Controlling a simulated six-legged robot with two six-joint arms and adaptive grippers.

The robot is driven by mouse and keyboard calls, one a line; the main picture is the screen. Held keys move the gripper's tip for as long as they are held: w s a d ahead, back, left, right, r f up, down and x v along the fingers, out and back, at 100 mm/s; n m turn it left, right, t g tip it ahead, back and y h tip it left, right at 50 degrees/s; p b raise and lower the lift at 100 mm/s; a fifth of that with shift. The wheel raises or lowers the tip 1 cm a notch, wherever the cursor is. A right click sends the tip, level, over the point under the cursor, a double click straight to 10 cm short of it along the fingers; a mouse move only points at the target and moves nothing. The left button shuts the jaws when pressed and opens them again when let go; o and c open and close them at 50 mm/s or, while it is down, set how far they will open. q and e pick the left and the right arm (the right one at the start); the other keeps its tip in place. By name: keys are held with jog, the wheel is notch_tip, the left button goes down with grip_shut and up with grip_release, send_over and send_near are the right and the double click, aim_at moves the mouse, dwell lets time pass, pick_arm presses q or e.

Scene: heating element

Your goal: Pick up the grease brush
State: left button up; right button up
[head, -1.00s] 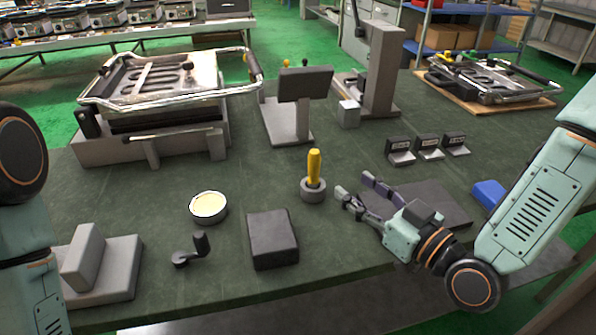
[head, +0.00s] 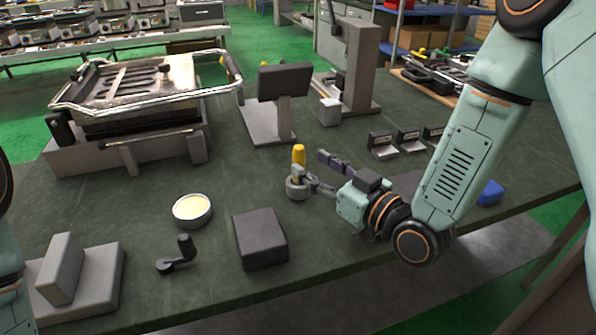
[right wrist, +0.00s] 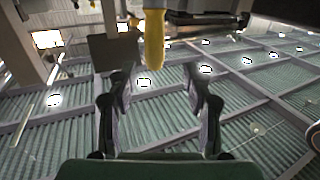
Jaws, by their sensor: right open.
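The grease brush (head: 299,155) has a yellow handle and stands upright in a small round grey holder (head: 297,190) near the middle of the table. My right gripper (head: 310,172) is open, with its fingers pointing left at the brush; one finger crosses in front of the handle's lower part. In the right wrist view the yellow handle (right wrist: 154,40) shows between and beyond the two open fingers (right wrist: 160,85). I cannot tell whether a finger touches it. The bristle end is hidden in the holder. My left gripper is not in view.
A tin of pale grease (head: 192,210), a small black crank (head: 178,255) and a dark block (head: 260,238) lie left of the holder. A grey stand with a screen (head: 283,82) is behind it. A blue block (head: 491,192) lies to the right.

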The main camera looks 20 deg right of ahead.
aim_at(303, 155)
jog(key=shift+w+a+f, duration=0.1)
jog(key=shift+w, duration=0.35)
jog(key=x, duration=0.3)
jog(key=b+x, duration=0.1)
jog(key=x, duration=0.1)
jog(key=shift+w+d, duration=0.1)
jog(key=shift+d, duration=0.2)
jog(key=shift+r, duration=0.2)
jog(key=shift+c, duration=0.5)
grip_shut()
